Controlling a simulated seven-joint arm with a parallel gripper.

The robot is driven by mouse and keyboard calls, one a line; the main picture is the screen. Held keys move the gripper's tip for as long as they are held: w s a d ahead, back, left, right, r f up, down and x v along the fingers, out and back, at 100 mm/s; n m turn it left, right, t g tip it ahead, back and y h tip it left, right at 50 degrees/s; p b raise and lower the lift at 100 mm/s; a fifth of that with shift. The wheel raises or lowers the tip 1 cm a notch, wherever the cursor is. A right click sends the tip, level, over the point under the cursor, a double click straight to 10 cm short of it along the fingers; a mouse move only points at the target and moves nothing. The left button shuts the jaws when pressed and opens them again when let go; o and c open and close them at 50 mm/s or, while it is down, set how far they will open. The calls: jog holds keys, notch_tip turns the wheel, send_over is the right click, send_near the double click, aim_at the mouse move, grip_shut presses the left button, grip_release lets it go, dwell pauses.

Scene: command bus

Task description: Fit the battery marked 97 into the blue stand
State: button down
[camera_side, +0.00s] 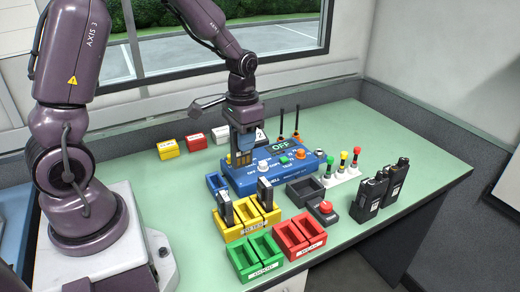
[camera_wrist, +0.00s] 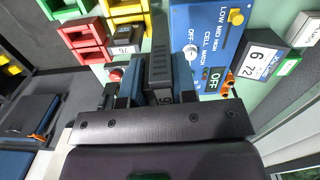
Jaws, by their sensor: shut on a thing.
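The blue stand (camera_side: 214,183) is a small open holder at the console's left end, below and left of the battery. It looks empty. The battery is apart from it. I cannot make the stand out in the wrist view.
The blue console (camera_side: 285,160) shows OFF. Yellow holders (camera_side: 247,226) with two batteries, green holders (camera_side: 255,258), red holders (camera_side: 300,236) and a grey tray (camera_side: 304,190) stand in front. A red button (camera_side: 325,208) and black radios (camera_side: 380,188) are right. Labelled blocks (camera_side: 195,141) stand behind.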

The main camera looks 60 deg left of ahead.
jog(key=s+a+f+m, duration=0.5)
jog(key=a+f+m, duration=0.2)
jog(key=m, duration=1.1)
jog(key=shift+s+a+f+m, duration=0.2)
jog(key=shift+f+m, duration=0.1)
jog(key=shift+m, duration=0.1)
jog(key=shift+f, duration=1.95)
dwell(0.3)
jog(key=c, duration=0.5)
grip_release()
